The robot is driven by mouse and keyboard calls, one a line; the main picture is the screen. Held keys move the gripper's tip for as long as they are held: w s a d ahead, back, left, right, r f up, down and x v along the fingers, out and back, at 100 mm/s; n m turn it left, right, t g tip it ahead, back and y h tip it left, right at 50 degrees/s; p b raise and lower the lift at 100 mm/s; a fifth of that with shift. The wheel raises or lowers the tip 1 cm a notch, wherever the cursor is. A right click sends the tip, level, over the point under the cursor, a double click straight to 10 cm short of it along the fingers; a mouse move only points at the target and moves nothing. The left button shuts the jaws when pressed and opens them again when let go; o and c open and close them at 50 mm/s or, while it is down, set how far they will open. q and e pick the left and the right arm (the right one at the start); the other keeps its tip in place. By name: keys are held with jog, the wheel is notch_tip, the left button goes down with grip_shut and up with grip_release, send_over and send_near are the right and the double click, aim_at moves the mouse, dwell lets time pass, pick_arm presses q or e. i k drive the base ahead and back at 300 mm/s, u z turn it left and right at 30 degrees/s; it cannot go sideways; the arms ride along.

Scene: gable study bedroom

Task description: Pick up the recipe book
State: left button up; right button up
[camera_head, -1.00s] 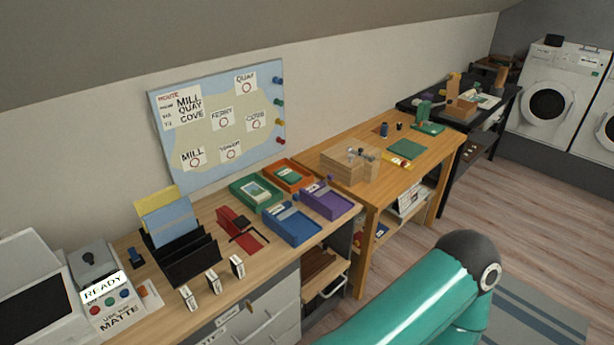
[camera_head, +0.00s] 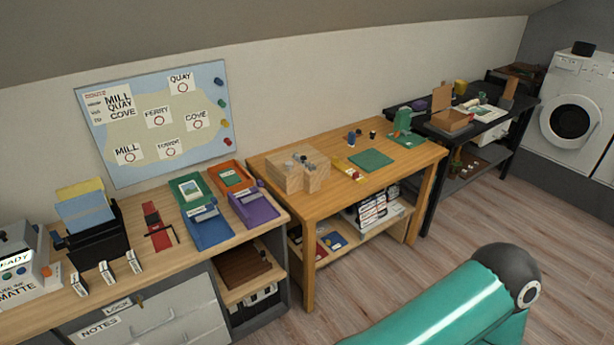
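I cannot single out the recipe book for certain. On the lower shelf of the wooden table (camera_head: 338,205) a blue flat item (camera_head: 334,240) lies beside a partly hidden red one; they look like books or boxes. Several white and dark items with lettering (camera_head: 375,208) stand to their right on that shelf. Their titles are too small to read. A teal link of one of my arms fills the lower right of the view, in front of the floor. Neither of my grippers shows.
A desk (camera_head: 150,257) with trays, a black file holder (camera_head: 97,238) and drawers runs along the left. A black table (camera_head: 468,128) with boxes stands beyond the wooden table, and white washing machines (camera_head: 572,115) stand at the far right. The wood floor (camera_head: 400,275) in front is clear.

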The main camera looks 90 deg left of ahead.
aim_at(228, 177)
jog(key=z, duration=0.1)
jog(key=i, duration=1.45)
jog(key=z, duration=5.8)
jog(key=i, duration=0.15)
jog(key=z, duration=3.95)
jog(key=i, duration=0.15)
jog(key=u, duration=2.4)
jog(key=i, duration=1)
jog(key=z, duration=0.1)
